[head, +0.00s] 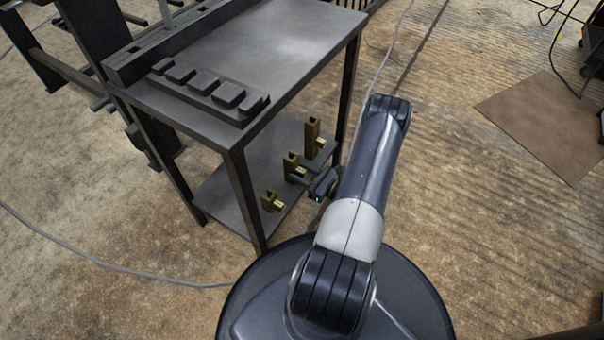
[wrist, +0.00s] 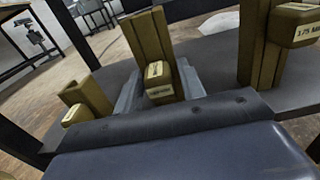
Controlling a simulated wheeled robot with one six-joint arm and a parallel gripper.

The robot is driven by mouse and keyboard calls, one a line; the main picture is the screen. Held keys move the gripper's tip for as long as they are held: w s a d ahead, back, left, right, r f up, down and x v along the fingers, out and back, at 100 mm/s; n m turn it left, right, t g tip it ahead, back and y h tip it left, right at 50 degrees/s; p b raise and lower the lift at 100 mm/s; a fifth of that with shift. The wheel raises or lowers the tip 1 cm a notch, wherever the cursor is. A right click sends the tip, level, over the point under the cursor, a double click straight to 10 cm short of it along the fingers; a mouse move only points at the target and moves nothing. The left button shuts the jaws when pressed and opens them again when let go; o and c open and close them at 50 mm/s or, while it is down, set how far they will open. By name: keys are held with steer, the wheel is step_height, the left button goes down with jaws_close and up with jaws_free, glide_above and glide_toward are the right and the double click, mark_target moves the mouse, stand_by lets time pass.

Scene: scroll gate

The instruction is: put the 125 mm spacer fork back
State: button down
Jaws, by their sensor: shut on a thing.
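Three brass-coloured spacer forks of different heights are at the cart's lower shelf (head: 225,190). The middle fork (head: 290,162) is between the fingers of my gripper (head: 300,178). In the wrist view, my gripper's grey fingers (wrist: 160,88) are shut on this middle fork (wrist: 147,35), which looks upright; its small label is too blurred to read surely. The fingers and palm hide its foot, so I cannot tell whether it touches the shelf. The shortest fork (wrist: 88,92) stands to the left, and the tallest fork (wrist: 255,45), labelled 175 MM, stands to the right.
The cart's dark top (head: 285,35) overhangs the shelf, with a row of dark blocks (head: 215,88) along its near side. Open floor lies to the right, with a brown mat (head: 545,125).

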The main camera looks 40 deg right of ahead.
steer(key=shift+f, duration=0.1)
steer(key=c, duration=0.9)
jaws_free()
steer(key=shift+s+d+r, duration=0.1)
steer(key=shift+s+r, duration=0.1)
steer(key=shift+s, duration=0.1)
steer(key=shift+p+v, duration=1.9)
steer(key=shift+v, duration=3.8)
steer(key=shift+f, duration=0.1)
